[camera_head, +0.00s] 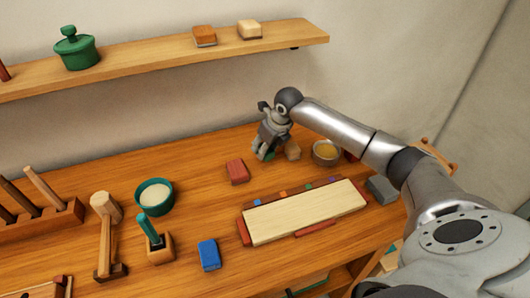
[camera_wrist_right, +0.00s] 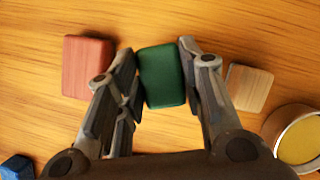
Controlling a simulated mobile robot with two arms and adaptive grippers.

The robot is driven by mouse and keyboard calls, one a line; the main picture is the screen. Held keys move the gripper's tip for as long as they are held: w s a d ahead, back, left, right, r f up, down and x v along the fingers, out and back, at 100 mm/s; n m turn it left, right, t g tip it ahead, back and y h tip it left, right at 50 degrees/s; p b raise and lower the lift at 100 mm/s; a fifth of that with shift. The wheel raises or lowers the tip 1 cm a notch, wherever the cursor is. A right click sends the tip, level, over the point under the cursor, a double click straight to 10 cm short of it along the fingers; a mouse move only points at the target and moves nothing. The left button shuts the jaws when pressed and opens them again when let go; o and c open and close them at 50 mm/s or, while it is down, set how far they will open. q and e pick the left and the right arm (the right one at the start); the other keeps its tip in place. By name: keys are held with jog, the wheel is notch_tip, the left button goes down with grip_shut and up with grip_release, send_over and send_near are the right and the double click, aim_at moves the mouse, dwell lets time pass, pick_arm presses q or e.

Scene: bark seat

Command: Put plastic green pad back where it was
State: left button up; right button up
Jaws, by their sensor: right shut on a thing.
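The green pad (camera_wrist_right: 162,76) is a small rounded block between the two fingers of my right gripper (camera_wrist_right: 158,60) in the wrist view. The gripper is shut on it, with one finger on each side. In the head view my right gripper (camera_head: 263,151) points down at the back of the table, and only a sliver of the green pad (camera_head: 270,154) shows beside the fingers. The pad is at or just above the wood; I cannot tell if it touches. My left gripper is not in view.
A red block (camera_head: 237,172) lies left of the gripper and a tan block (camera_head: 293,152) right of it. A bowl with yellow contents (camera_head: 326,152) stands further right. A pale board (camera_head: 305,212), a blue block (camera_head: 209,254) and a teal bowl (camera_head: 155,197) are nearer. A shelf (camera_head: 150,58) hangs above.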

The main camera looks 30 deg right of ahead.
jog(key=shift+w+d+f, duration=0.1)
jog(key=shift+w+f, duration=0.05)
jog(key=shift+f, duration=1.6)
jog(key=shift+f, duration=0.2)
jog(key=o, duration=0.9)
jog(key=shift+r, duration=0.15)
jog(key=b+v, duration=0.1)
jog(key=v, duration=1.1)
jog(key=shift+r, duration=0.15)
